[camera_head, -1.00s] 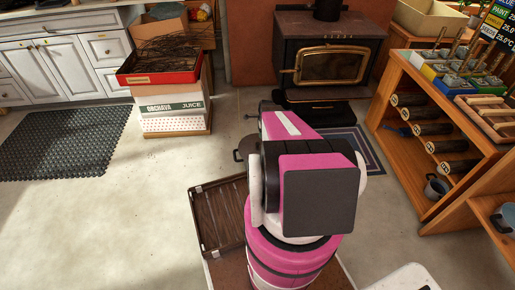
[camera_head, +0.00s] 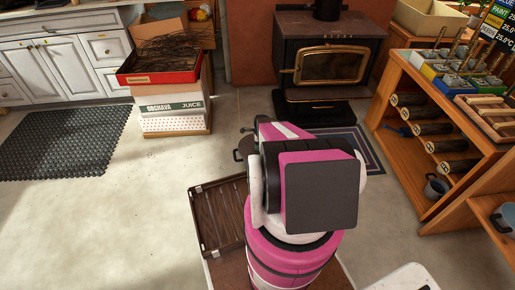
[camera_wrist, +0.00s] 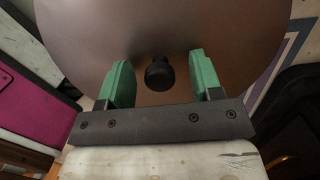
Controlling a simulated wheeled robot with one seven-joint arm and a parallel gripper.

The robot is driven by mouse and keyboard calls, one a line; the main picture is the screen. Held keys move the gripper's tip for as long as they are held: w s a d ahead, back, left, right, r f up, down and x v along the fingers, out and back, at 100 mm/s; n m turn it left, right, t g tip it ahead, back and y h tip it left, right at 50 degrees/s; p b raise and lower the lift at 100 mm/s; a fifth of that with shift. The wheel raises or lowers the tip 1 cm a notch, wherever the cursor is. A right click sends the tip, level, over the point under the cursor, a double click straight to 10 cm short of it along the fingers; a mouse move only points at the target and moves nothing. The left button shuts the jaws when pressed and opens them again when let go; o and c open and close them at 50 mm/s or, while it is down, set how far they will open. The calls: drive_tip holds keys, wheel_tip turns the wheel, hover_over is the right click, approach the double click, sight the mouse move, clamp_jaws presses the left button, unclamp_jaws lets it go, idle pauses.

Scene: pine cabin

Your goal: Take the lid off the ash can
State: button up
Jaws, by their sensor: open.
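The ash can's lid (camera_wrist: 160,25) is a round, brownish metal disc filling much of the wrist view. Its black knob (camera_wrist: 159,74) lies between the two green fingers of my gripper (camera_wrist: 159,66). The fingers are open, with a gap on each side of the knob, so they do not grip it. In the head view my pink and black arm hides my gripper and most of the ash can. Only a dark bit of the can with a side handle (camera_head: 238,155) shows left of the arm.
A black stove (camera_head: 328,62) stands behind on a dark hearth, with a bordered mat (camera_head: 365,150) nearby. A wooden shelf (camera_head: 425,140) with dark rolls stands at right. Boxes with a red tray (camera_head: 160,78) stand at back left.

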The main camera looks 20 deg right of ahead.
clamp_jaws()
drive_tip(key=shift+r, duration=0.1)
drive_tip(key=shift+r, duration=0.1)
